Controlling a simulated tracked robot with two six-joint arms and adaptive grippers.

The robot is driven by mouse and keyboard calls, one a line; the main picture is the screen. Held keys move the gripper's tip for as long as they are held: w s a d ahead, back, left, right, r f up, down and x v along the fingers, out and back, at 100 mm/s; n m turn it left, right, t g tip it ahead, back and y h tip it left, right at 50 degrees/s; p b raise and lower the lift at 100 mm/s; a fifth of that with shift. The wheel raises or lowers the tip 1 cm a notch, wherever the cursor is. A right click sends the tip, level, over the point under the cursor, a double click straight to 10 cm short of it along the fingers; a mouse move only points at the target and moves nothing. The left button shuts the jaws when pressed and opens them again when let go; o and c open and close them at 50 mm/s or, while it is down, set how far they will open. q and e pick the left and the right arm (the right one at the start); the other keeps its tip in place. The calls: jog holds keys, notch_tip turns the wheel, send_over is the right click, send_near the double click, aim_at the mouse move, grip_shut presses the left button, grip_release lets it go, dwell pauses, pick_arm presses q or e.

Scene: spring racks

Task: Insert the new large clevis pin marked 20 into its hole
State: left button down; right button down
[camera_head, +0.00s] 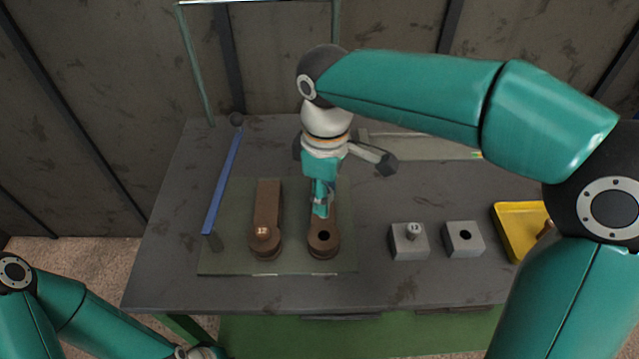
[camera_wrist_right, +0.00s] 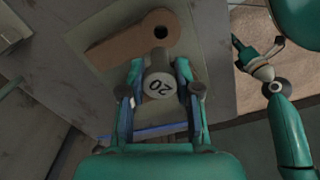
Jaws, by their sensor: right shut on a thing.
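My right gripper (camera_head: 320,208) is shut on a grey pin (camera_wrist_right: 160,84) whose end face reads 20, upside down in the right wrist view. In the head view the gripper hangs over the right brown link (camera_head: 332,212), just behind its open round hole (camera_head: 323,236). The hole shows dark and empty in the right wrist view (camera_wrist_right: 160,32), apart from the pin.
A left brown link (camera_head: 266,205) holds a copper-coloured pin (camera_head: 263,231). To the right stand a grey block with a pin (camera_head: 398,246) and a grey block with an empty hole (camera_head: 476,245). A yellow tray (camera_head: 507,224) and blue bar (camera_head: 222,188) flank them.

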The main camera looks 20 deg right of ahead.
dwell(0.3)
jog(key=shift+f, duration=0.45)
jog(key=b, duration=0.4)
send_over(324, 229)
jog(key=s, duration=0.2)
jog(key=shift+w+a+f, duration=0.15)
jog(key=shift+f, duration=1.1)
jog(key=shift+w+a+f, duration=0.1)
jog(key=shift+f, duration=1.1)
jog(key=shift+p, duration=0.4)
jog(key=shift+f+b, duration=1.7)
jog(key=shift+f, duration=0.6)
jog(key=c, duration=0.7)
grip_release()
notch_tip(324, 229, up, 12)
jog(key=shift+f, duration=0.1)
